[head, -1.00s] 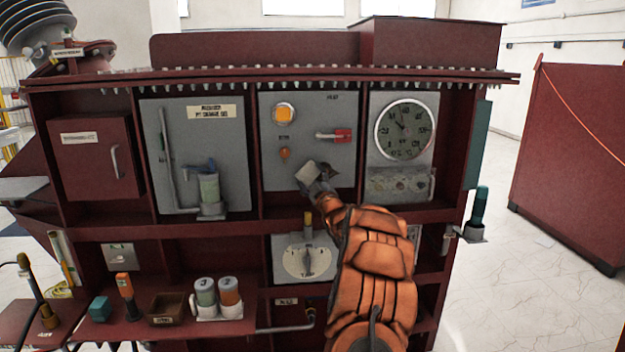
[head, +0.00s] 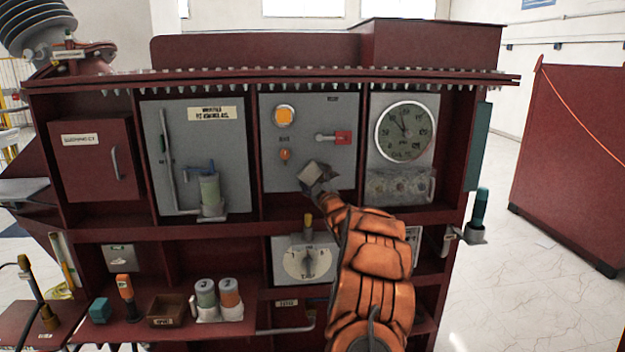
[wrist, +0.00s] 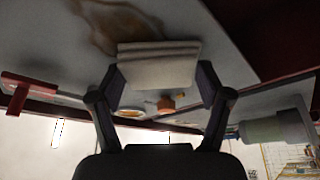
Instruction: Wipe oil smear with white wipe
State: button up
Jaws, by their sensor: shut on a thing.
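The white wipe (wrist: 158,65) is a folded pale pad held between the two fingers of my gripper (wrist: 161,82). In the head view the wipe (head: 315,172) shows as a small, tilted, pale grey block in front of the lower middle of the grey centre panel (head: 290,165). My gripper (head: 320,185) is partly hidden behind my orange arm. The oil smear (wrist: 118,24) is a brown stain on the grey panel in the wrist view, just beyond the wipe's far edge. I cannot tell whether the wipe touches the panel. The smear is not clear in the head view.
The centre panel carries a yellow lamp (head: 285,115), an orange knob (head: 285,154) and a red switch handle (head: 342,137). A shelf (head: 245,322) with bottles lies below.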

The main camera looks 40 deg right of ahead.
aim_at(340, 170)
jog(key=shift+s+d+p, duration=0.3)
jog(key=shift+s+d, duration=0.8)
jog(key=shift+d, duration=0.35)
jog(key=shift+s+d+p, duration=0.25)
jog(key=shift+s+d, duration=0.85)
jog(key=shift+d, duration=0.3)
jog(key=shift+s+d+p, duration=0.3)
jog(key=shift+s+d, duration=0.8)
jog(key=shift+d, duration=0.35)
jog(key=shift+w, duration=0.1)
jog(key=shift+w+a+b, duration=0.1)
jog(key=shift+b, duration=0.3)
